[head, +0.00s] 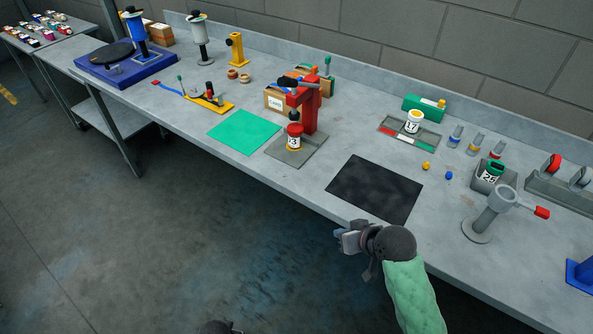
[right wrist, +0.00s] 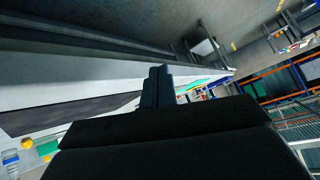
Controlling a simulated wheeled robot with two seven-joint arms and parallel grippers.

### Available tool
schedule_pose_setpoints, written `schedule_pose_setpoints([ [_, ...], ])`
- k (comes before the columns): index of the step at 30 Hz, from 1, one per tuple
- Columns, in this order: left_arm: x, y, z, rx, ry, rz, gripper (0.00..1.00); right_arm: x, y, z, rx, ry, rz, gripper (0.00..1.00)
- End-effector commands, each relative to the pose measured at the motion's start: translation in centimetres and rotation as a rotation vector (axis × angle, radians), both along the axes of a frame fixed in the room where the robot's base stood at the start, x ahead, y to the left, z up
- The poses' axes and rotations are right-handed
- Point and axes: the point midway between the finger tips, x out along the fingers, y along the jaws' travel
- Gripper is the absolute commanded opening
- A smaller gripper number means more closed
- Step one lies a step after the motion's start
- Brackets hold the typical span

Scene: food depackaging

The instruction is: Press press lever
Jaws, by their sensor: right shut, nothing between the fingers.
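The red press (head: 310,112) stands on a grey base plate (head: 283,157) at the middle of the bench. Its dark press lever (head: 297,86) sticks out near the top of the column. A jar with a red lid (head: 294,136) stands upright on the base under the press head. My right gripper (head: 342,240) is at the bench's front edge, near the black mat, well apart from the press. Its fingers are shut and empty, and they also show in the right wrist view (right wrist: 157,85). A dark piece at the head view's bottom edge may be my left gripper; its jaws cannot be made out.
The black mat (head: 375,188) and green mat (head: 244,132) are bare. Cardboard boxes (head: 278,100) stand behind the press. A grey stand with a red-tipped handle (head: 490,215) is to the right.

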Motion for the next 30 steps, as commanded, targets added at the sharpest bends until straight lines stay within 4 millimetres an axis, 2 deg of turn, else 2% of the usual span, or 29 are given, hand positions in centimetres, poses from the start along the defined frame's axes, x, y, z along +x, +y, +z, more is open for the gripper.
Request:
schedule_pose_setpoints([
  [1,-0.5,0.1,-2.3,0.001,0.011,-0.001,0.72,1.6,0.5,1.1,0.027,-0.032,0.013,0.0],
  [6,-2.4,0.3,-9.6,0.004,0.03,-0.005,0.72,6.0,2.0,4.5,0.132,-0.12,0.051,0.0],
  [11,-5.0,0.7,-15.9,0.006,0.048,-0.009,0.72,9.9,3.1,8.1,0.228,-0.199,0.083,0.0],
  [15,-8.0,1.1,-21.0,0.007,0.064,-0.013,0.72,13.0,3.9,11.5,0.315,-0.262,0.108,0.0],
  [24,-15.8,2.4,-30.1,0.012,0.098,-0.021,0.72,19.2,4.6,19.8,0.5,-0.386,0.147,0.0],
  [30,-21.6,3.6,-34.5,0.015,0.119,-0.026,0.72,22.6,4.4,25.7,0.621,-0.456,0.162,0.0],
])
